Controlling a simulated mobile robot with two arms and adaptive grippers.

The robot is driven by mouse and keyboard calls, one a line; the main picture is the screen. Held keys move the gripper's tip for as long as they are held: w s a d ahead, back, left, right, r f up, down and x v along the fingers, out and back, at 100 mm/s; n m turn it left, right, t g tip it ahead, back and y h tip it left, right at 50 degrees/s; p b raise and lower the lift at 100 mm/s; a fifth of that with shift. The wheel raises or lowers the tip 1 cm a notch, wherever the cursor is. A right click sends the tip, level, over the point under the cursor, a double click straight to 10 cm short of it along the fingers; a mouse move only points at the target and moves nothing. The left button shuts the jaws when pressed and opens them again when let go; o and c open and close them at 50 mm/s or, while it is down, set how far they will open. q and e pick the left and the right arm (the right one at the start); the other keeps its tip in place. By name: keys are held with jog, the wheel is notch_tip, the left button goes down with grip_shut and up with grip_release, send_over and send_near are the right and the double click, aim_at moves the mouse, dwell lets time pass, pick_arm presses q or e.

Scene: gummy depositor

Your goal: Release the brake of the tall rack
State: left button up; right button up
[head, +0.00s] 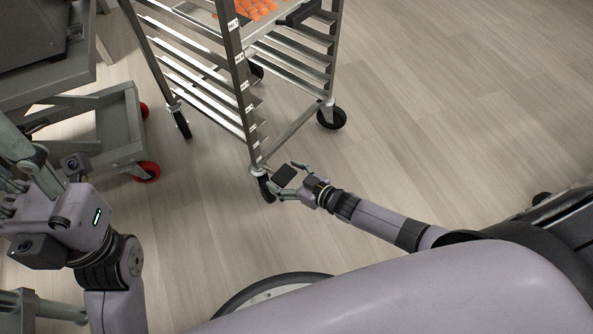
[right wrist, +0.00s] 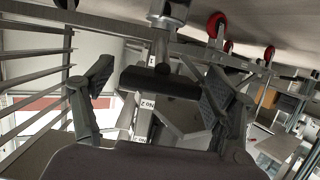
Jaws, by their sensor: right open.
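The tall rack (head: 240,92) is a metal frame with several shelf rails. Its near corner post stands on a black caster (head: 265,188). My right gripper (head: 283,183) is open beside this caster, low over the floor. In the right wrist view my right gripper (right wrist: 152,95) has spread fingers on either side of the labelled rack post (right wrist: 147,103); I cannot tell whether they touch it.
A tray of orange pieces (head: 255,10) sits high on the rack. Another caster (head: 331,117) stands at the rack's right corner. A grey cart (head: 105,130) with red wheels stands left of the rack. The wooden floor to the right is clear.

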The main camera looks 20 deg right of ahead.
jog(key=v, duration=1.1)
jog(key=shift+s, duration=0.2)
